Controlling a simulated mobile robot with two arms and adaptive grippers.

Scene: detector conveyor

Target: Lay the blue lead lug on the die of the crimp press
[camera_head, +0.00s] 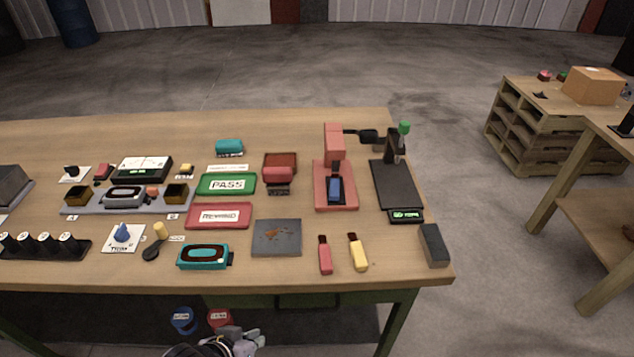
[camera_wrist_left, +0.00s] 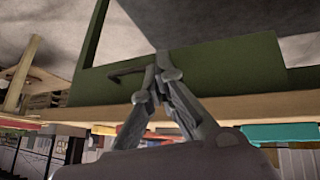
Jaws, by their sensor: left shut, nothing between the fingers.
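The blue lead lug (camera_head: 335,189) lies on the die of the red crimp press (camera_head: 322,198), below its raised head, in the head view. No gripper touches it. My left gripper (camera_head: 250,341) is at the bottom of the head view, in front of the bench's front edge and well away from the press. It is shut and empty, and its closed fingers (camera_wrist_left: 158,88) show in the left wrist view against the green bench frame. My right gripper is in neither view.
A black scale (camera_head: 396,184) stands right of the press. A green PASS tray (camera_head: 225,184) and a red tray (camera_head: 219,216) are to the left.

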